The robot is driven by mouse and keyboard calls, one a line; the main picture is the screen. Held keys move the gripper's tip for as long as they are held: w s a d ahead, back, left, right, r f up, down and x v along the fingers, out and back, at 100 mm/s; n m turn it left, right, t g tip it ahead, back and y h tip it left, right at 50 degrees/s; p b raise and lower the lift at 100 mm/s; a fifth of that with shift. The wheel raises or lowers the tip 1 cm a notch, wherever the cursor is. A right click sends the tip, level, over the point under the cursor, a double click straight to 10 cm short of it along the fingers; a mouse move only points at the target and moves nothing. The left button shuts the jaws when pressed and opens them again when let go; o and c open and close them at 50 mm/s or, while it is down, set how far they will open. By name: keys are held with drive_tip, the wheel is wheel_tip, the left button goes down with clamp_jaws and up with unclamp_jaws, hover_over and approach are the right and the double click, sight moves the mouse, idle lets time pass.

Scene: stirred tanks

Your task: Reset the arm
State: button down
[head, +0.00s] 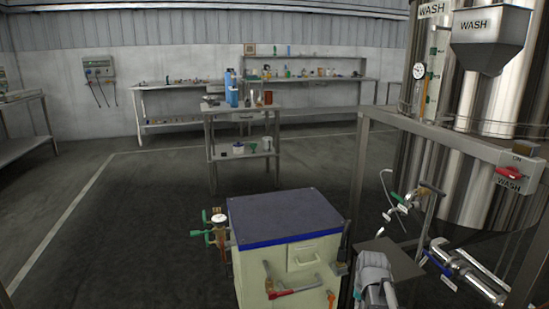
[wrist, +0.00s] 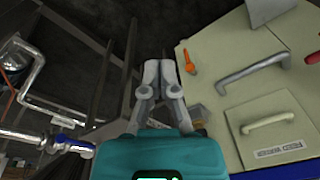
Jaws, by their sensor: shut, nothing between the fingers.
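My gripper (wrist: 160,68) shows in the wrist view, its two grey fingers together at the tips with nothing between them. It points past the side of a cream cabinet (wrist: 226,88), which fills the right of that view. The cabinet's grey handle and a smaller pale handle face the camera. In the head view the cream cabinet (head: 283,264) stands low in the middle with a dark, blue-edged top. I cannot make out the fingers in the head view. A grey part at the bottom, right of the cabinet, looks like my arm.
A steel tank (head: 478,130) marked WASH stands at the right behind a metal frame (head: 358,165). Pipes with valves (head: 470,270) jut out low at the right. A small shelf table (head: 243,108) stands behind the cabinet. The floor at left (head: 110,225) is clear.

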drive_tip(key=s+a+r+n+g+p, duration=0.15)
drive_tip(key=s+a+n, duration=0.25)
drive_tip(key=s+a, duration=0.5)
wheel_tip(320, 180, up, 38)
drive_tip(key=p, duration=3.8)
drive_tip(key=shift+d, duration=0.1)
